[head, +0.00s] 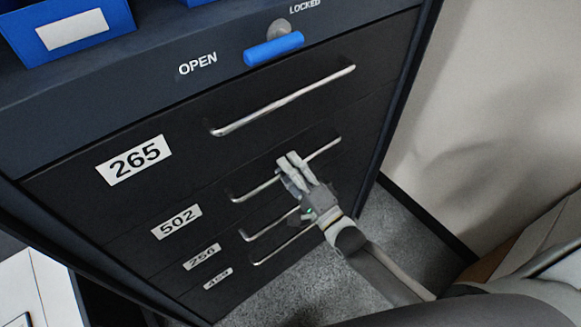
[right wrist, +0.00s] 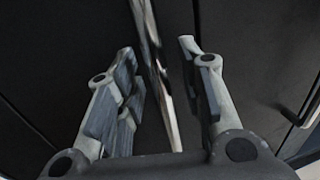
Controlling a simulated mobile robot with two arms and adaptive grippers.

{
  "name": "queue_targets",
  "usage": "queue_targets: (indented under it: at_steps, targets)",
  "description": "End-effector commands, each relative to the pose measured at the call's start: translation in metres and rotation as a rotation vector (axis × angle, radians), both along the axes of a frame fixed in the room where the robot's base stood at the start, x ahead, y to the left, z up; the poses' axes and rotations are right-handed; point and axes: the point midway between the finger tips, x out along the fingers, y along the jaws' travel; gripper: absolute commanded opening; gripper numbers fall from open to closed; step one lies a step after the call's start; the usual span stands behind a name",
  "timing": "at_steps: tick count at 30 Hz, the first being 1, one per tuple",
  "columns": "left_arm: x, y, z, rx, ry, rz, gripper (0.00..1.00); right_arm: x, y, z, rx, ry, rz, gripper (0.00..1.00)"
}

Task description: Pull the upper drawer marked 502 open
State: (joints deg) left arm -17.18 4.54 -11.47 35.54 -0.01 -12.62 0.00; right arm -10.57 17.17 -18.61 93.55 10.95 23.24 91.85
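The drawer marked 502 (head: 177,222) is the second one down in a dark cabinet, and its front looks flush with its neighbours. Its silver bar handle (head: 325,149) runs across the front. My right gripper (head: 289,165) is at the middle of this handle and hides part of it. In the right wrist view the gripper (right wrist: 158,62) is open, with the handle (right wrist: 163,85) passing between its two fingers, nearer the left one. Gaps show on both sides, and I cannot tell whether either finger touches it. My left gripper is not in view.
The drawer marked 265 (head: 136,160) is above, with its own handle (head: 285,101). Lower drawers with handles (head: 272,226) sit close below. A blue-gripped lever (head: 273,48) is on the top band between OPEN and LOCKED. Blue bins (head: 68,30) stand on top. A pale wall (head: 480,110) is at right.

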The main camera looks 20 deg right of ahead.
Motion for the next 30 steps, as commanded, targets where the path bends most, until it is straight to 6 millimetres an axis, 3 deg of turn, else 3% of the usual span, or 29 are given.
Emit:
queue_targets:
  at_steps: [2,10,23,30]
  targets:
    - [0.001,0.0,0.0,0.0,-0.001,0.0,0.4,0.0,0.0,0.0,0.0,0.0,0.0,0.33]
    - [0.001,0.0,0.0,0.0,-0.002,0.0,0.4,0.0,0.0,0.0,0.0,0.0,0.0,0.0]
    - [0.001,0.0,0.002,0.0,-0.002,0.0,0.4,-0.004,-0.002,0.0,-0.001,0.002,0.0,0.0]
    - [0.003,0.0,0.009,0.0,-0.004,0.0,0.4,-0.027,-0.01,-0.001,-0.002,0.006,0.0,0.0]
